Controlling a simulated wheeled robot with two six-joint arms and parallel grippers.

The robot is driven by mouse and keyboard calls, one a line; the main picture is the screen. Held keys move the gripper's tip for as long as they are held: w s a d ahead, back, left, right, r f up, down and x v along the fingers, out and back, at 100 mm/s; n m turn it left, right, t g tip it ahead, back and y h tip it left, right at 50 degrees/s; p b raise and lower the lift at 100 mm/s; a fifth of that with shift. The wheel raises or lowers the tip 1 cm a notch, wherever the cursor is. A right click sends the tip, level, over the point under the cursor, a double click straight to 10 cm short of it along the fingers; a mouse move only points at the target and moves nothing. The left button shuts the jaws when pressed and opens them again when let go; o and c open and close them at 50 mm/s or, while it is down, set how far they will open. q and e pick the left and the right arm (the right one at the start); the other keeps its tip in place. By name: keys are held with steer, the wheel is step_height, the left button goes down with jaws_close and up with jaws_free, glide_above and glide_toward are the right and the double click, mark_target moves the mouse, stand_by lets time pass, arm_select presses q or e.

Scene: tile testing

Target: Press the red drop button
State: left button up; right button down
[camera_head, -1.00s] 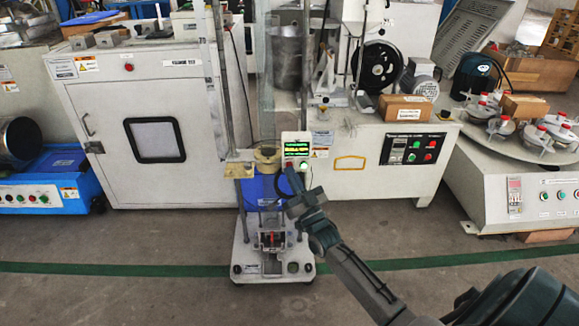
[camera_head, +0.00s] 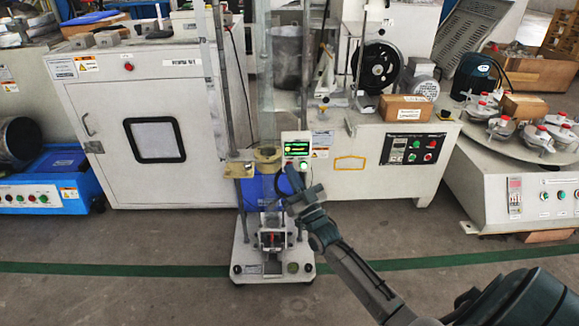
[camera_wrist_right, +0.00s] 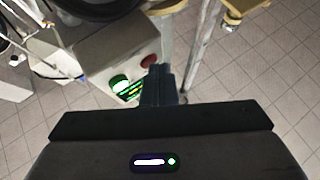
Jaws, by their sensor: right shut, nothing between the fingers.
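The small control box (camera_head: 296,140) is mounted on the tall test stand and has a lit green display (camera_head: 296,149). A lit green button (camera_head: 303,165) is below the display. My right gripper (camera_head: 288,169) is shut and empty, its tips at the lower left of the box, covering the red button in the head view. In the right wrist view the red button (camera_wrist_right: 148,61) shows next to my fingertips (camera_wrist_right: 160,68), partly hidden by them. I cannot tell whether they touch. My left gripper is not in view.
The stand's base (camera_head: 272,264) is on the floor. A white cabinet (camera_head: 153,95) is at the left and a machine with a motor (camera_head: 419,80) at the right. A round turntable (camera_head: 520,127) is farther right. The floor in front is clear.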

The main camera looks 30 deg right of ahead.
steer(key=shift+s+a+p, duration=0.5)
steer(key=shift+s+p, duration=0.2)
steer(key=shift+s, duration=0.05)
steer(key=s+a+p, duration=0.1)
steer(key=s+p, duration=0.1)
steer(key=s+a, duration=0.1)
steer(key=s, duration=0.1)
steer(key=shift+s+a+p, duration=0.1)
steer(key=shift+a+p, duration=0.2)
steer(key=shift+p, duration=0.1)
stand_by(0.8)
